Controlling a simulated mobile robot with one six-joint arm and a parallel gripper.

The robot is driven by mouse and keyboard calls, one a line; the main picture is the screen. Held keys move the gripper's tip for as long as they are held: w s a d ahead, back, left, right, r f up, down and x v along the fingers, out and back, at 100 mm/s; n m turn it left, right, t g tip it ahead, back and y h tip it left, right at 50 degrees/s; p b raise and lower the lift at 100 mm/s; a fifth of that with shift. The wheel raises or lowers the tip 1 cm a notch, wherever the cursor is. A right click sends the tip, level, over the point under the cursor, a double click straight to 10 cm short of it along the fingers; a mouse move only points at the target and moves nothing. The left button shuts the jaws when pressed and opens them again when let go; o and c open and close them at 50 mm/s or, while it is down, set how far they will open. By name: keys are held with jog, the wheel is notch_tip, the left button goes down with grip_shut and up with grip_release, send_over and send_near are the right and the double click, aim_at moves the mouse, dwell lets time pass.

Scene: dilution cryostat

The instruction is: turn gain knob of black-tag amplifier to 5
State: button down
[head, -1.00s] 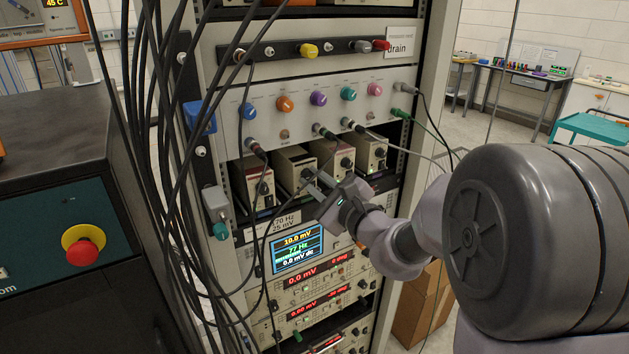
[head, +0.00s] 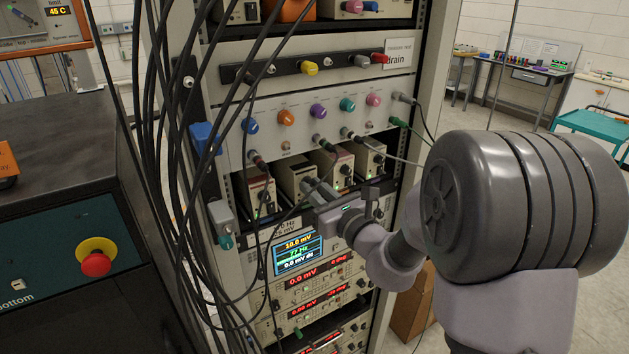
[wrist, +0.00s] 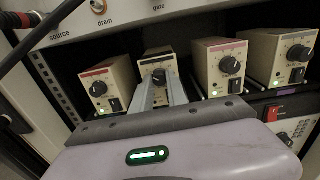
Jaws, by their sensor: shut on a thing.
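Several beige amplifier boxes stand in a row on a rack shelf. The second from the left (wrist: 156,59) has a dark strip on its upper front, which looks black; it also shows in the head view (head: 291,166). Its round black gain knob (wrist: 159,76) sits between the fingertips of my gripper (wrist: 160,83). My gripper is shut on this knob, with the fingers at its two sides. In the head view my gripper (head: 312,190) reaches that box from the right. The fingers hide the lower front of the box, and the knob's scale is too small to read.
Neighbouring amplifiers (wrist: 100,86) (wrist: 219,66) stand close on both sides, with knobs and switches. A panel with coloured knobs (head: 318,112) and plugged cables is above. Black cables (head: 170,130) hang at the left. A lit display (head: 299,254) is below.

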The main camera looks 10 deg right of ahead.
jog(key=m+p, duration=0.2)
jog(key=m, duration=0.1)
jog(key=shift+r+m+p, duration=0.15)
jog(key=shift+m+p, duration=0.15)
jog(key=shift+p, duration=0.1)
jog(key=shift+m+p, duration=1.3)
jog(key=shift+m, duration=0.4)
jog(key=shift+f, duration=0.2)
jog(key=c, duration=1.3)
grip_release()
jog(key=shift+s, duration=0.1)
